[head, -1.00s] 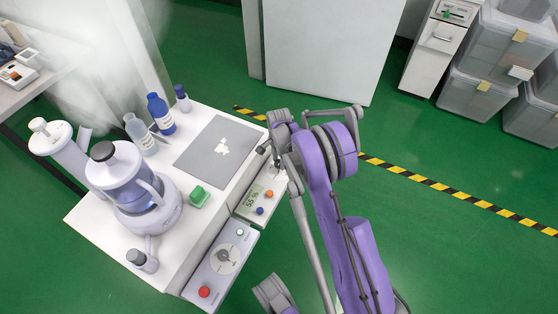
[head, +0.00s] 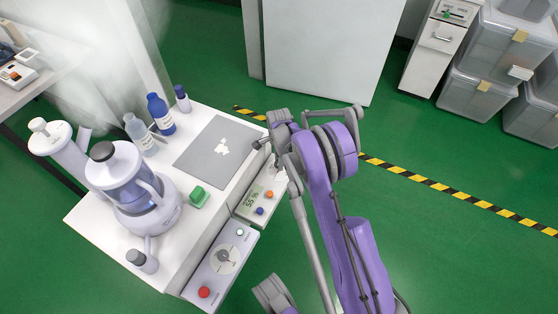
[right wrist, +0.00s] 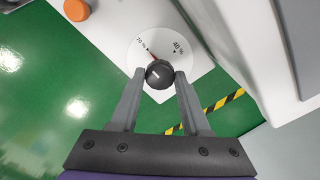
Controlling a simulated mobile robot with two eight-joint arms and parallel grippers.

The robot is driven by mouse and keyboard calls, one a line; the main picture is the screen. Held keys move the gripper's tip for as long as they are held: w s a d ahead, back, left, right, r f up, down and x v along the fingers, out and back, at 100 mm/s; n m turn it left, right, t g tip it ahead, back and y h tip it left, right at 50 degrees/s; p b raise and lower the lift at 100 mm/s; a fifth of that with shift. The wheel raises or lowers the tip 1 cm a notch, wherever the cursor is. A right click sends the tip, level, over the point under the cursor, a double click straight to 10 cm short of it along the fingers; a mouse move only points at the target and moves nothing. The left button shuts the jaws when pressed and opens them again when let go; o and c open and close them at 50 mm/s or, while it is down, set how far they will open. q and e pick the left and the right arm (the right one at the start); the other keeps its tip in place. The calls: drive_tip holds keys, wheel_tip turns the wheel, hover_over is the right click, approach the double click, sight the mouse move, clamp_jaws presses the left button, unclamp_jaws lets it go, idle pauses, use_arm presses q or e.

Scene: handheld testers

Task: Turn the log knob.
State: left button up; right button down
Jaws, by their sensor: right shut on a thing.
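The log knob (right wrist: 158,74) is a small dark round knob with a light mark, on a white dial (right wrist: 140,42) with a red pointer line and printed 20 and 40 % marks in the right wrist view. My right gripper (right wrist: 160,80) has its two grey fingers on either side of the knob, shut on it. In the head view my right gripper (head: 271,146) is over the far end of the white tester (head: 246,209) with a 55 % display. There the knob is hidden by my gripper. My left gripper is not in view.
A second unit with a dial (head: 225,260) and red button (head: 204,292) is nearer. The white bench (head: 92,220) carries a blender-like device (head: 128,175), bottles and a green block (head: 199,197).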

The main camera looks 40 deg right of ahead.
drive_tip(key=shift+c, duration=1.9)
unclamp_jaws()
drive_tip(key=shift+r, duration=0.1)
wheel_tip(320, 180, up, 11)
drive_tip(key=p, duration=0.2)
drive_tip(key=shift+f+p, duration=0.2)
drive_tip(key=shift+p, duration=0.2)
